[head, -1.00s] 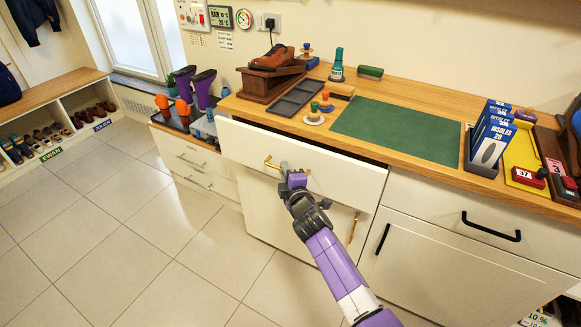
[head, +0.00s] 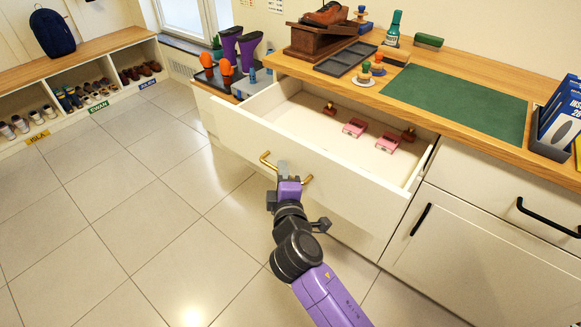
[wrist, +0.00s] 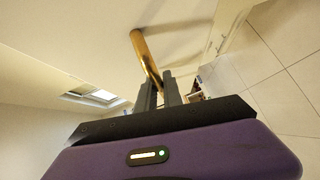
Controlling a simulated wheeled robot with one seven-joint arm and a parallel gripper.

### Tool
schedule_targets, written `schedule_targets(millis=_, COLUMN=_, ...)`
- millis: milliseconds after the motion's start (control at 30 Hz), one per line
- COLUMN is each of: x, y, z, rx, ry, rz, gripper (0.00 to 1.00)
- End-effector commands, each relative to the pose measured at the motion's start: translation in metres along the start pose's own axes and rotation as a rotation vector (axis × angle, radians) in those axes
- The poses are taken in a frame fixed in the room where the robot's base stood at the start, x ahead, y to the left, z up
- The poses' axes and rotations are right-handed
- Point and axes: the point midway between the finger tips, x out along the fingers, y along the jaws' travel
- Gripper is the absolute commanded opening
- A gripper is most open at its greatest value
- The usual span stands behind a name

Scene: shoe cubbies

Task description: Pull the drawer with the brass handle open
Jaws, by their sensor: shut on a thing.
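The white drawer (head: 330,192) stands well out from the counter in the head view, and its inside shows. Its brass handle (head: 266,161) is on the front panel. My gripper (head: 284,172) is at the handle's middle, shut on it. In the wrist view the brass bar (wrist: 146,60) runs down to my two dark fingers (wrist: 159,90), which close around its lower visible part. The fingers hide part of the bar. Inside the drawer lie pink brush-like items (head: 355,127) and small brown-topped items (head: 329,108).
The wooden counter (head: 455,128) above holds a green mat (head: 455,98), a dark tray (head: 345,60) and a shoe on a stand (head: 322,38). A black-handled cabinet (head: 480,230) is at right. Open tiled floor (head: 130,220) lies at left.

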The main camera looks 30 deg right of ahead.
Motion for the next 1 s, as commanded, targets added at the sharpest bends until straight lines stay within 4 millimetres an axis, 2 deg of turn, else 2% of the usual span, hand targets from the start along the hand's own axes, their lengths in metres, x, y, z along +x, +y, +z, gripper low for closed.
schedule_targets(millis=433, x=-0.003, y=-0.002, z=-0.002, rx=-0.001, ry=-0.002, rz=-0.002, gripper=0.0)
schedule_targets(millis=467, x=-0.003, y=-0.002, z=-0.002, rx=-0.001, ry=-0.002, rz=-0.002, gripper=0.13)
schedule_targets(millis=500, x=-0.003, y=-0.002, z=-0.002, rx=-0.001, ry=-0.002, rz=-0.002, gripper=0.2)
schedule_targets(millis=833, x=-0.004, y=-0.001, z=-0.003, rx=-0.001, ry=0.0, rz=-0.001, gripper=0.2)
schedule_targets(millis=1000, x=-0.022, y=-0.002, z=-0.003, rx=-0.001, ry=0.001, rz=-0.003, gripper=0.2)
